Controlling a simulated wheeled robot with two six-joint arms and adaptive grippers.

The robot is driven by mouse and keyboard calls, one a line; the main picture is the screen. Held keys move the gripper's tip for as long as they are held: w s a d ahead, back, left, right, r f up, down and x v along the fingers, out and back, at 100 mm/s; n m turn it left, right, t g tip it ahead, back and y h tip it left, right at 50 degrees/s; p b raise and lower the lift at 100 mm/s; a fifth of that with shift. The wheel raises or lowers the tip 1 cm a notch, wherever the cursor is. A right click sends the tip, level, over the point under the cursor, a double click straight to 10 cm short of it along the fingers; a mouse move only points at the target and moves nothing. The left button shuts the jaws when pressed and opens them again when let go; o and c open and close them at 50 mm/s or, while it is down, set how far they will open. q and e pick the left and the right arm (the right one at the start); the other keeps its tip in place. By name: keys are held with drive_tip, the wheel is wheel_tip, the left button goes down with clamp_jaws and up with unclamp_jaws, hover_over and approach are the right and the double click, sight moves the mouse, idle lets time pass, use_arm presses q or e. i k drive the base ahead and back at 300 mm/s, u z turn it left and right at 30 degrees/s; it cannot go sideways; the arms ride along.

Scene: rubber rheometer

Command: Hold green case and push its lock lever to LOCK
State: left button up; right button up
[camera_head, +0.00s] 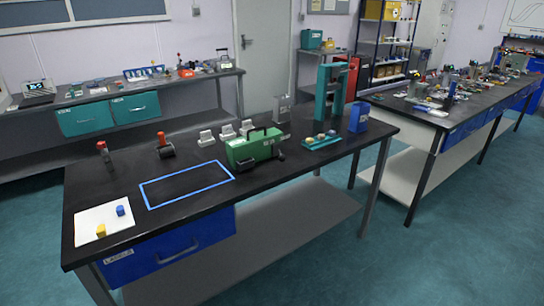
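The green case (250,149) stands upright on the black table (190,187), toward its right half. A dark handle or bar shows along its top, and small dark parts show low on its front and at its right end. A small light mark is on its front face. The lock lever is too small to make out, so I cannot tell its position. Neither of my grippers is in view, and nothing is seen touching the case.
A blue taped rectangle (187,184) left of the case is empty. Several grey blocks (206,138) stand behind it. A teal frame (330,91), a teal tray (322,141) and a blue box (358,117) stand right. A white sheet (104,222) lies front left.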

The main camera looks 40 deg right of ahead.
sight(281, 158)
drive_tip(key=u, duration=0.85)
drive_tip(key=i, duration=1.3)
drive_tip(key=z, duration=2.65)
